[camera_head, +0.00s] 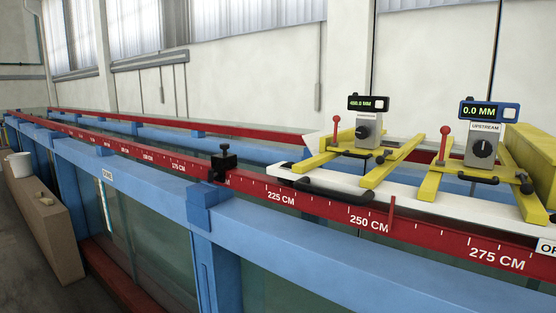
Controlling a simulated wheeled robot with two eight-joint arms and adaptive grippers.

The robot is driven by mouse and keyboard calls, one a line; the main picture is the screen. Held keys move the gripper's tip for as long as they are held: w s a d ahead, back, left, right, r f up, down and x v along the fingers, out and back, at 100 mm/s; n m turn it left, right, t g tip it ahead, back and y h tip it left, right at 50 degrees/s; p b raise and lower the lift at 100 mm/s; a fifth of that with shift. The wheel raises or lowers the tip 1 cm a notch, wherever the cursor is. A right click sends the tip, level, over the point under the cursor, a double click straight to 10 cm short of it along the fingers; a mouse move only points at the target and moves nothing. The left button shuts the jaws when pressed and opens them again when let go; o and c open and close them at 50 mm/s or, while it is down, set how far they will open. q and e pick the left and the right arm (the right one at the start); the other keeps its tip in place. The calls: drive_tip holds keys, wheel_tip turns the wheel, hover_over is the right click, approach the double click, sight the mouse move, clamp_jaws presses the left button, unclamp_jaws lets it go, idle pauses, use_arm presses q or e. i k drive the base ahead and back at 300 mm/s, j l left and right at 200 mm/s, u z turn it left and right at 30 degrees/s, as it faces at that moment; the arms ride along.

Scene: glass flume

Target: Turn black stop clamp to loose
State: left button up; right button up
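The black stop clamp (222,162) sits on the red scale rail (330,209) at the near side of the flume, left of the 225 CM mark. It has a dark block gripping the rail and a small knob on top. The picture is too small to tell whether the knob is tight or loose. Neither of my grippers shows in the head view.
Two yellow-framed gauge carriages stand to the right, one reading about 450.0 MM (368,126) and one reading 0.0 MM (483,140). A white plate (290,168) lies under them. A cardboard-coloured box (47,226) with a white cup (20,165) stands at left.

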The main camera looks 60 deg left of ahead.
sight(211, 173)
drive_tip(key=u, duration=2.35)
